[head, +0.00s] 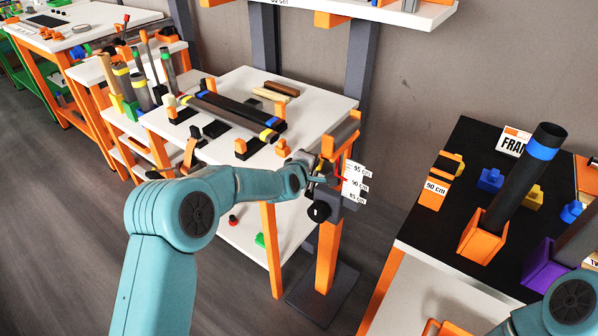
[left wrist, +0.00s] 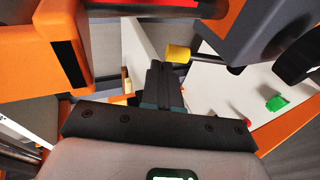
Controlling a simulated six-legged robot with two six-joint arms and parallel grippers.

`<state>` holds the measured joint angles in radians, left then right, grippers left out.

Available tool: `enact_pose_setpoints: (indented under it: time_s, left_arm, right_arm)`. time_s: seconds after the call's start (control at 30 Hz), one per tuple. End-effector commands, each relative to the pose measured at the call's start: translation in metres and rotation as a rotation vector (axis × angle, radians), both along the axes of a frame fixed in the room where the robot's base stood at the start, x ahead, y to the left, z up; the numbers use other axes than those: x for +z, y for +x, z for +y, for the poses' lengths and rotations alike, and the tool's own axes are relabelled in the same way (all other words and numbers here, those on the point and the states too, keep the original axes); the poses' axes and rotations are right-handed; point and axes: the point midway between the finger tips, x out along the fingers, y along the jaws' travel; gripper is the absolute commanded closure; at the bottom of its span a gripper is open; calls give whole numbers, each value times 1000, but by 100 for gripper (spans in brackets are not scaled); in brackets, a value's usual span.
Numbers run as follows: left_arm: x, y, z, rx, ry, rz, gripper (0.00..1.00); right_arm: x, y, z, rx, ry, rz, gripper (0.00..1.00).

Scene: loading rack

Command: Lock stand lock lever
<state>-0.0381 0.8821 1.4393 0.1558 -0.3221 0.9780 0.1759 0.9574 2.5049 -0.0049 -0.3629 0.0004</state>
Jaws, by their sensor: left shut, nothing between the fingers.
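The stand (head: 328,255) is an orange post on a dark base plate, with an orange cradle (head: 343,130) on top and white height labels reading 95, 90 and 85 cm. A grey collar with a round black knob (head: 318,211) sits below the cradle. My left gripper (head: 318,181) is at the collar, above the knob. In the left wrist view its dark fingers (left wrist: 166,85) are shut together and empty. A yellow cylindrical end (left wrist: 179,53) is close beside the fingertips; contact cannot be told. A small red part (head: 342,180) shows beside the gripper. My right gripper is out of view.
A white table (head: 320,96) with dark tubes and orange holders stands behind the stand, with a lower shelf (head: 240,236) under it. A black-topped table (head: 420,225) with a tube in an orange holder (head: 483,237) is at the right. Floor is clear at lower left.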

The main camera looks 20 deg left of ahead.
Motion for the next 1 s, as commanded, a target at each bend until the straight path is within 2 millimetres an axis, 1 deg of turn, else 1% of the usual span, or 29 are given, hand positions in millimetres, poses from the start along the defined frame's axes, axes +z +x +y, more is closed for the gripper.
enact_pose_setpoints:
  time_s: [0.03, 0.3, 0.4, 0.5, 0.7, 1.0]
  left_arm:
    - [6, -7, 1, 0, 0, -1, 100]
    - [32, -46, 7, 0, 0, -2, 100]
    - [40, -60, 9, 0, 0, -1, 100]
    - [47, -70, 10, 0, 0, -1, 100]
    - [51, -79, 11, 0, 0, -1, 100]
    - [51, -81, 11, 0, 0, -1, 100]
  right_arm:
    - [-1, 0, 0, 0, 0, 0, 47]
    - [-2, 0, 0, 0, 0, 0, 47]
    - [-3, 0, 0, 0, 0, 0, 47]
    - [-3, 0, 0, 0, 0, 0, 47]
    - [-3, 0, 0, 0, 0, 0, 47]
    - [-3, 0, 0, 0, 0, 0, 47]
